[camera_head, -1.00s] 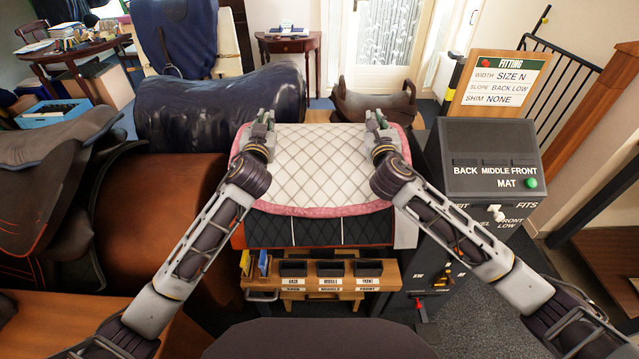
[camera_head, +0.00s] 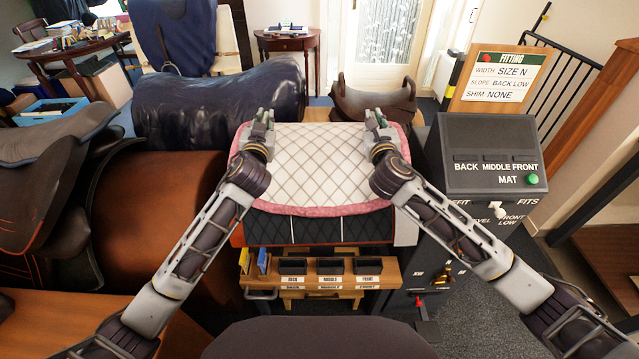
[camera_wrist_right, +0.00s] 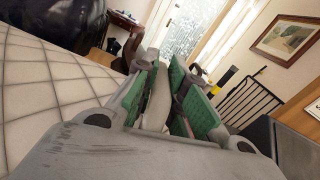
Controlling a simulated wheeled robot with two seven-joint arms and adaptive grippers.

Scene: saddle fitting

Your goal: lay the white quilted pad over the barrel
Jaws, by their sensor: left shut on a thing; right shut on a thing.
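The white quilted pad (camera_head: 318,165) with pink edging lies spread over the top of the barrel, its near pink edge hanging down the front side. Below that edge shows a dark quilted surface (camera_head: 310,230) with an orange-red border; the rest of what the pad covers is hidden. My left gripper (camera_head: 263,122) is shut on the pad's far left corner. My right gripper (camera_head: 376,122) is shut on the far right corner. In the right wrist view the pad (camera_wrist_right: 50,85) spreads to the left, and its edge is between the green finger pads (camera_wrist_right: 165,100).
A wooden rack (camera_head: 325,272) with small black bins is in front. A brown barrel (camera_head: 160,220) with a saddle is at left, and a dark blue covered barrel (camera_head: 220,105) is behind.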

